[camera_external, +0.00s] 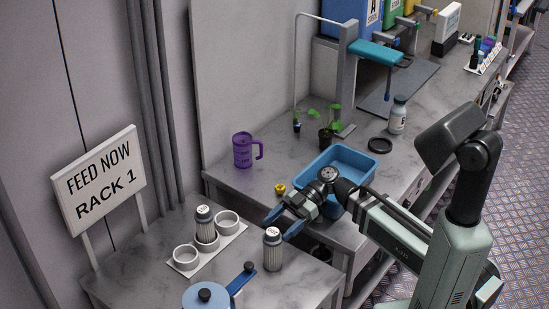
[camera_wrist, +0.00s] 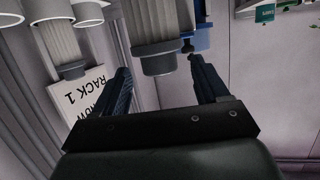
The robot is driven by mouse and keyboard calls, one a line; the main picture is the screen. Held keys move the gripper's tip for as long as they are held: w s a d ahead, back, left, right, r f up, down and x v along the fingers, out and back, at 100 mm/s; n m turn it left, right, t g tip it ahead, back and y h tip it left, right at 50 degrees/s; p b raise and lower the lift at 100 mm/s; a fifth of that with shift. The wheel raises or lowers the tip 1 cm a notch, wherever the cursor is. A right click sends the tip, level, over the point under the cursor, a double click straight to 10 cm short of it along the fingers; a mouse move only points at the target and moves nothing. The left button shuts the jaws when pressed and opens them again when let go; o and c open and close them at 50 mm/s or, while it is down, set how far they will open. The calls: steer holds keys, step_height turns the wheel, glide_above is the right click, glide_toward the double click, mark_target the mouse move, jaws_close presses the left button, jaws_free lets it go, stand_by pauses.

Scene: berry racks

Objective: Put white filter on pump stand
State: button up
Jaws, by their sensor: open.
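A pale ribbed filter (camera_external: 273,253) with a dark cap and a white top label stands upright on the front table. A similar filter (camera_external: 204,222) sits upright in the middle ring of a white three-ring stand (camera_external: 210,258); the two outer rings are empty. My gripper (camera_external: 283,224) is open, its blue fingers just above and beside the filter on the table. In the wrist view, where the scene is upside down, a dark-capped filter (camera_wrist: 152,25) shows between the open fingers (camera_wrist: 165,85). Whether they touch it cannot be told. Nothing in view is clearly labelled as a pump.
A blue round-lidded container (camera_external: 205,296) and a dark blue lever (camera_external: 243,277) are at the front edge. A sign (camera_external: 98,178) reads "FEED NOW RACK 1". Behind are a blue tray (camera_external: 345,160), a purple mug (camera_external: 243,150) and a small yellow item (camera_external: 280,188).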

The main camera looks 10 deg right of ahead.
mark_target(267, 238)
steer(key=shift+x, duration=2.55)
steer(key=shift+c, duration=0.5)
steer(key=shift+d+f, duration=0.1)
jaws_close()
